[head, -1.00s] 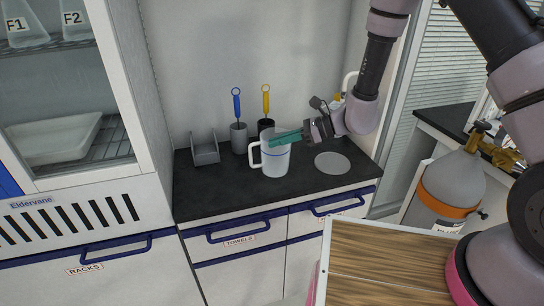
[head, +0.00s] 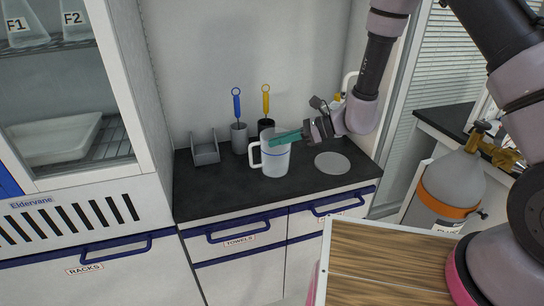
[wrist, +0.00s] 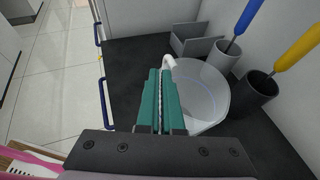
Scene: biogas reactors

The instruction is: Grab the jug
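The jug (head: 275,160) is a whitish, translucent vessel with a blue line around it and a handle on its left. It stands upright on the dark countertop. My gripper (head: 286,138) has teal fingers that reach in from the right and overlap the jug's upper part.
A grey open holder (head: 205,152) stands left on the counter. Behind the jug are a grey cup (head: 239,140) with a blue-handled tool and a black cup (head: 266,125) with a yellow-handled one. A grey disc (head: 332,163) lies on the right. The front counter (head: 225,200) is clear.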

